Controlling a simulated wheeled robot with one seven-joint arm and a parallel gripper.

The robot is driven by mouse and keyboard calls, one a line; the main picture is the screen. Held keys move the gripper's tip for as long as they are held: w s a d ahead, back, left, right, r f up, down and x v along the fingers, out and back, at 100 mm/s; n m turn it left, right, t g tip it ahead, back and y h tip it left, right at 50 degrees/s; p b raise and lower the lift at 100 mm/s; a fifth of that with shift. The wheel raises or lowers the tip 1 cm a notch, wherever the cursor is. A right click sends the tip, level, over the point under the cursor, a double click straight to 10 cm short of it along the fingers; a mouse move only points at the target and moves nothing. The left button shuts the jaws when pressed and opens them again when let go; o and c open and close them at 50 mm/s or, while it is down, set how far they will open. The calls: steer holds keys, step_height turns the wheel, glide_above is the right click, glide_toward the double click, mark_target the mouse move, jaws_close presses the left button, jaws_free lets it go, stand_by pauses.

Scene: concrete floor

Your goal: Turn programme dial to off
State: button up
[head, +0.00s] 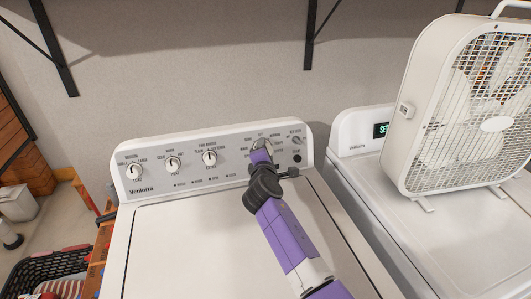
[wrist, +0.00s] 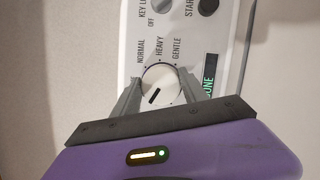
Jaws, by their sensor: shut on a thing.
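The programme dial (wrist: 161,84) is a round white knob with a dark pointer mark. It sits on the washer's control panel (head: 222,180). In the wrist view, the labels NORMAL, HEAVY and GENTLE are beside it, and the mark points to the lower left of the picture, away from HEAVY. My gripper (wrist: 160,92) is shut on the dial, one finger on each side. In the head view, my gripper (head: 261,151) reaches the right part of the panel and hides most of the dial. The dial's remaining labels are hidden or too small to read there.
Three smaller knobs, the leftmost one (head: 135,170) included, line the panel's left half. A dark button (head: 297,158) is at its right. A box fan (head: 460,105) stands on the neighbouring machine (head: 362,165). A laundry basket (head: 62,268) is at lower left.

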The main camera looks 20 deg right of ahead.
steer(key=m+g, duration=0.1)
steer(key=m, duration=0.2)
steer(key=m+g, duration=0.1)
steer(key=m, duration=0.2)
steer(key=shift+f, duration=0.1)
steer(key=m+g+y, duration=0.1)
steer(key=m, duration=0.4)
steer(key=shift+s, duration=0.1)
steer(key=shift+f+m+y, duration=0.1)
steer(key=shift+m+y, duration=0.2)
steer(key=shift+y, duration=0.1)
steer(key=o, duration=1.4)
steer(key=v, duration=0.8)
